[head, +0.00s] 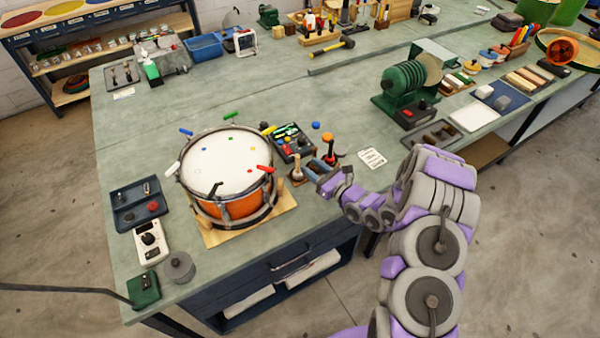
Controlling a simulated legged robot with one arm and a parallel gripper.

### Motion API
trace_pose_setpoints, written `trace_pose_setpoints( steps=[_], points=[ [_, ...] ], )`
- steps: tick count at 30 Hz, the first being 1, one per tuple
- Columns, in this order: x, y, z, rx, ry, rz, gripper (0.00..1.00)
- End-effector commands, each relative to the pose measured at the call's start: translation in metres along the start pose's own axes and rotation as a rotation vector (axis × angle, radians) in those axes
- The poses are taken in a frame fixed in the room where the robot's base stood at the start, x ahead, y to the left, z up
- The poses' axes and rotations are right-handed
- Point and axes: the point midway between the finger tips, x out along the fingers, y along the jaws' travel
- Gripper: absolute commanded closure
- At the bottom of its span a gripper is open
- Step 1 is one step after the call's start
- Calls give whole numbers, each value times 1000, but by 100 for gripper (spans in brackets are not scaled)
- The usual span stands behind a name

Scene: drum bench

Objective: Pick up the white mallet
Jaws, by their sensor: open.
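A small mallet with a pale, whitish head (296,160) stands upright at the left end of a low wooden rack (300,181), just right of the drum. A mallet with an orange head (328,141) and a dark one stand farther right on the same rack. My gripper (317,171) reaches in from the right at the front of the rack. Its jaws are open, close to the right of the pale mallet and apparently apart from it. The gripper and wrist hide part of the rack.
A drum (236,209) with coloured pieces around its rim sits on a wooden board left of the rack. A green coiled machine (412,88) stands right. The bench middle is clear.

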Motion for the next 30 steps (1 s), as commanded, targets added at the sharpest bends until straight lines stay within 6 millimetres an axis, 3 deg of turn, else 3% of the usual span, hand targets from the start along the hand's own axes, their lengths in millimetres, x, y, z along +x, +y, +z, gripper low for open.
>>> trace_pose_setpoints(
  steps=[12,22,30],
  points=[
    [50,8,-11,-7,3,5,59],
    [53,3,-9,2,-1,1,59],
    [58,8,-10,-4,4,3,83]
  ],
)
